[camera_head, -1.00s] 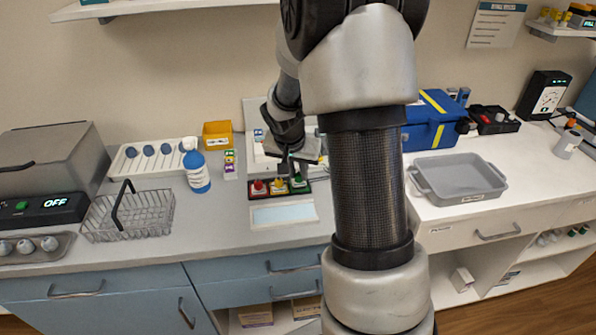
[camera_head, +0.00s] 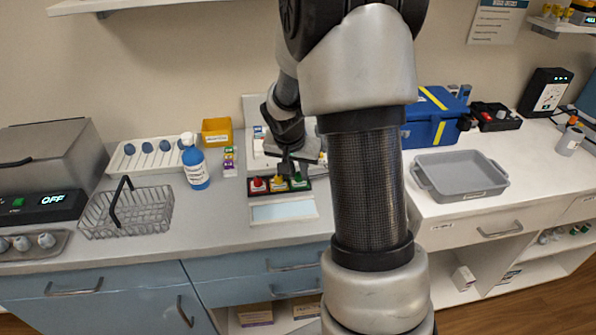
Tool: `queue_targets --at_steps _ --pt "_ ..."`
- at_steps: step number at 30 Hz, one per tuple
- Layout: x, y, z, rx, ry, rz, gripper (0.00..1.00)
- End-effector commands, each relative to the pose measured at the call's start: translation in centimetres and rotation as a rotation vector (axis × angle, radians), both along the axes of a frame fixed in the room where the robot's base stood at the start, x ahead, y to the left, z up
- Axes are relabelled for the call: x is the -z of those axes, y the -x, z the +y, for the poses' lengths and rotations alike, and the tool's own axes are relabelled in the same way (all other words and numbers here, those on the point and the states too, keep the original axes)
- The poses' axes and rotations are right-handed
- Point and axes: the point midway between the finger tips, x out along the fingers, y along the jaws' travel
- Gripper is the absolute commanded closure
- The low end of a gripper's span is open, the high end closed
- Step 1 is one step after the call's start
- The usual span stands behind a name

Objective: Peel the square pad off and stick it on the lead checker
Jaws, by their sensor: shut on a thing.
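My gripper (camera_head: 288,169) points down over the counter, just behind and above a dark tray (camera_head: 268,192) holding red (camera_head: 258,184), yellow (camera_head: 277,183) and green (camera_head: 299,182) pieces. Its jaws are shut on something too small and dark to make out. I cannot tell whether it touches the pieces below. A pale blue rectangular panel (camera_head: 284,211) lies flat in front of the tray. A white board or device (camera_head: 262,158) stands behind, partly hidden by my gripper. I cannot tell for sure which of these is the square pad or the lead checker.
Right of my arm are a blue case (camera_head: 434,120) and a grey tub (camera_head: 460,176). The counter around the panel is clear.

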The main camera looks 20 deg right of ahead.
Motion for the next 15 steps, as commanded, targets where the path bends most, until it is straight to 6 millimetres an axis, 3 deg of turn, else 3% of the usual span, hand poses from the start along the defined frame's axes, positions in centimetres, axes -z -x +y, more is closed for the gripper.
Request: queue_targets --at_steps 1,2,3,15 --pt "-0.01 0.01 0.01 0.000 0.000 0.000 0.95" --pt "-0.01 0.01 0.01 0.000 0.000 0.000 0.81" --pt "0.00 0.01 0.01 0.000 0.000 0.000 0.75" --pt "-0.23 0.01 0.01 0.000 0.000 0.000 0.75"
